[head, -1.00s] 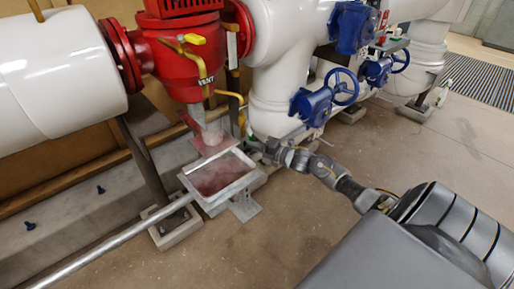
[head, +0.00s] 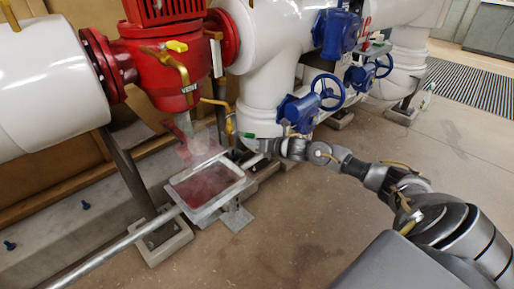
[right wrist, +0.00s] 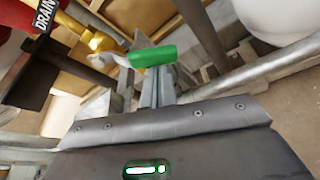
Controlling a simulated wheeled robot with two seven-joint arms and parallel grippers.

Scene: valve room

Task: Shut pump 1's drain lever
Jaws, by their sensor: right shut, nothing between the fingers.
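Pump 1's drain lever shows its green handle (right wrist: 152,55) in the right wrist view, joined by a pale metal arm to a brass valve (right wrist: 103,40). A "DRAIN" tag (right wrist: 43,15) hangs at the upper left. In the head view the lever (head: 248,135) is a small green spot beside the yellow drain pipe. My right gripper (right wrist: 157,92) is shut and empty, its fingertips at the underside of the green handle; I cannot tell whether they touch. It also shows in the head view (head: 258,145). My left gripper is not in view.
The red pump (head: 165,75) has a yellow vent lever (head: 177,46). A metal tray (head: 240,187) with reddish content stands below, with pale haze above it. A blue handwheel valve (head: 300,110) and white pipes (head: 265,85) stand close by. The floor (head: 290,210) in front is clear.

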